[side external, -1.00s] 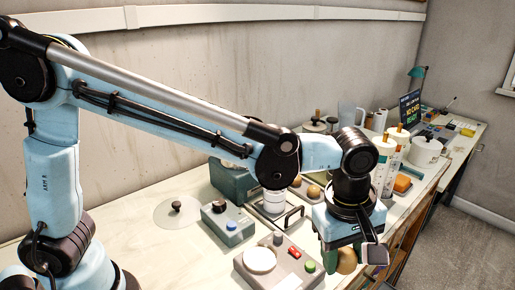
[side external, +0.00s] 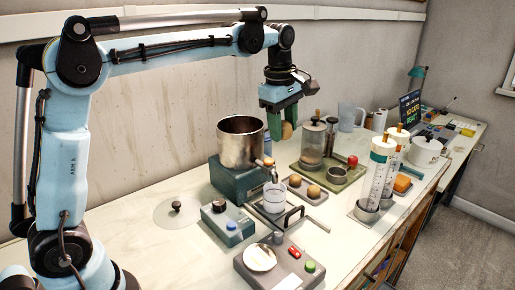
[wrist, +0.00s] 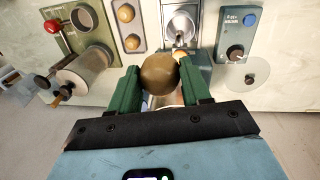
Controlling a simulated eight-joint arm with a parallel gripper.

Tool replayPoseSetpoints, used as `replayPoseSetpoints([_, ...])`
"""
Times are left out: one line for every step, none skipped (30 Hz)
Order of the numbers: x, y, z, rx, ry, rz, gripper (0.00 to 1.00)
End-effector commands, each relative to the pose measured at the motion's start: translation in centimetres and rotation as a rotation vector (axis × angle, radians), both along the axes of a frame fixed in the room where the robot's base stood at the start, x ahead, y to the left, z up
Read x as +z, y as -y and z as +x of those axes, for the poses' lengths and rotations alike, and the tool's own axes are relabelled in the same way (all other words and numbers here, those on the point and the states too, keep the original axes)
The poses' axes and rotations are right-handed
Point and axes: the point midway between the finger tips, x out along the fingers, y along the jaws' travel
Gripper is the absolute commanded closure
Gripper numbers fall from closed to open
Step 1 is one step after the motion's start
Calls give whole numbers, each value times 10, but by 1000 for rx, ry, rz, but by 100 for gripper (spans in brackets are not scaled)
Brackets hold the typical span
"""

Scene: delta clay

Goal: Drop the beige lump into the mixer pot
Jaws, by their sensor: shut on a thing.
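My gripper (side external: 282,122) is shut on the beige lump (side external: 287,130), a round ball between its green fingers. In the wrist view the lump (wrist: 160,74) sits between the two fingertips. The mixer pot (side external: 240,145) is a shiny open steel pot on a teal base (side external: 238,180). In the side view my gripper is just right of the pot, near its rim height, with the lump outside the pot's outline. I cannot tell the exact depth between them. I cannot make out the pot clearly in the wrist view, where the lump and fingers block the middle.
A white cup (side external: 274,198) stands below the pot's spout. A small tray with two round lumps (side external: 313,191) is beside it. A glass press (side external: 313,143) stands to the right on a green tray (side external: 335,175). A teal control box (side external: 228,224) is in front left.

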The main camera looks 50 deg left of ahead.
Motion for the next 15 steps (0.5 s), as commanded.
replayPoseSetpoints([8, -24, -1, 45, 0, 0, 85])
replayPoseSetpoints([12, -36, -1, 67, 0, 0, 85])
replayPoseSetpoints([18, -50, -3, 94, 0, 0, 85])
replayPoseSetpoints([21, -60, -4, 113, 0, 0, 85])
replayPoseSetpoints([25, -70, -6, 130, 0, 0, 85])
replayPoseSetpoints([29, -81, -8, 150, 0, 0, 85])
replayPoseSetpoints([32, -89, -10, 164, 0, 0, 85])
replayPoseSetpoints([34, -95, -12, 177, 0, 0, 85])
replayPoseSetpoints([37, -103, -14, 192, 0, 0, 85])
replayPoseSetpoints([39, -108, -15, 200, 0, -1, 85])
replayPoseSetpoints([40, -112, -16, 208, 0, -1, 85])
replayPoseSetpoints([42, -116, -18, 216, 0, -1, 85])
replayPoseSetpoints([43, -118, -18, 220, 0, 0, 85])
replayPoseSetpoints([43, -120, -19, 224, 0, 0, 85])
replayPoseSetpoints([43, -122, -19, 227, 0, 0, 85])
